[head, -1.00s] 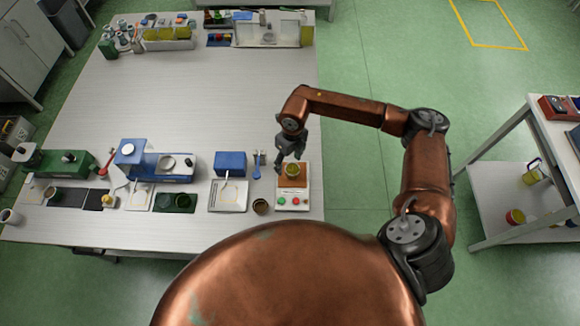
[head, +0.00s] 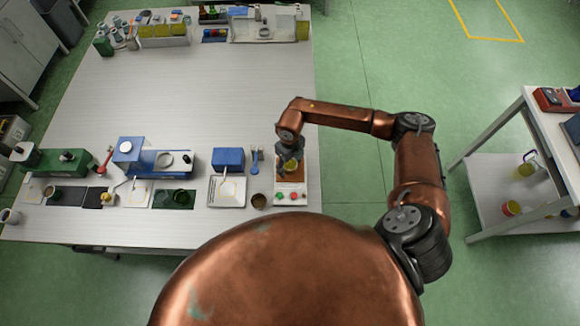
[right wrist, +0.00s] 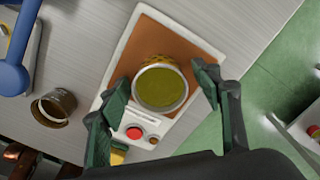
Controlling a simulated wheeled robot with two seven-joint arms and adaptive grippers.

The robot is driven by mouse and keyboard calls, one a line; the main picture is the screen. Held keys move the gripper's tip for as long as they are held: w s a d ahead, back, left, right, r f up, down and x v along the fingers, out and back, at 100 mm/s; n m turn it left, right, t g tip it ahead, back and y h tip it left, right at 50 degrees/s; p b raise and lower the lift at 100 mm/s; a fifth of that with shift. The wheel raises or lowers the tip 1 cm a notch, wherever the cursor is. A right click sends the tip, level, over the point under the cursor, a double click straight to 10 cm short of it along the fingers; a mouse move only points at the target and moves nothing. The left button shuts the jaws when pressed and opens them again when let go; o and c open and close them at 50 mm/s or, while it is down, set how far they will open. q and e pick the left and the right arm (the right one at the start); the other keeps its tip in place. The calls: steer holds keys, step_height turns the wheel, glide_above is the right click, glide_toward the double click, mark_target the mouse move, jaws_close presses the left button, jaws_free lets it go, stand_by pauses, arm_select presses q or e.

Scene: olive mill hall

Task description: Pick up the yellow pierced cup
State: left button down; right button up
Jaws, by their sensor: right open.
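The yellow cup (head: 291,165) stands upright on the brown pad of a small white device (head: 283,200) with red and green buttons, near the table's front right corner. In the right wrist view the cup (right wrist: 160,88) shows a pale metallic rim and a yellow-olive inside; its piercings are hard to make out. My right gripper (head: 289,157) is over the cup. In the right wrist view its dark green fingers (right wrist: 163,80) are open, one on each side of the cup, with a gap visible at the left.
A small brown cup (head: 258,200) stands just left of the device, and a blue tool (head: 255,160) lies behind it. A blue box (head: 229,160) and a white tray (head: 227,196) are further left. The table's middle is bare. A shelf unit (head: 520,180) stands at the right.

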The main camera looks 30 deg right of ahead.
steer(key=shift+c, duration=0.6)
steer(key=c, duration=1.3)
steer(key=shift+r, duration=0.1)
steer(key=shift+c, duration=0.2)
